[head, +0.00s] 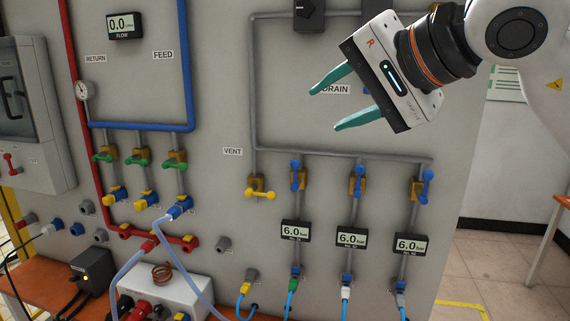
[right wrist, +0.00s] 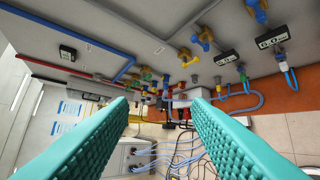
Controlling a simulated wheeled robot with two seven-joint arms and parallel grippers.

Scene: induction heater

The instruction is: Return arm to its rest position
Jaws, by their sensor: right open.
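My right gripper (head: 345,102) is at the upper right of the head view, in front of the grey panel (head: 225,80). Its two teal fingers are spread apart and point left and down, with nothing between them. They are near the DRAIN label (head: 336,89) and touch no valve that I can see. In the right wrist view the open fingers (right wrist: 160,110) frame the panel's lower fittings and hoses. My left gripper is not in either view.
Blue-handled valves (head: 358,180) and a yellow-handled valve (head: 260,193) sit below my right gripper. Gauges (head: 351,237) read 6.0. Clear hoses (head: 170,245) hang at the lower left above an orange bench (head: 45,280). Open floor (head: 500,265) lies right of the panel.

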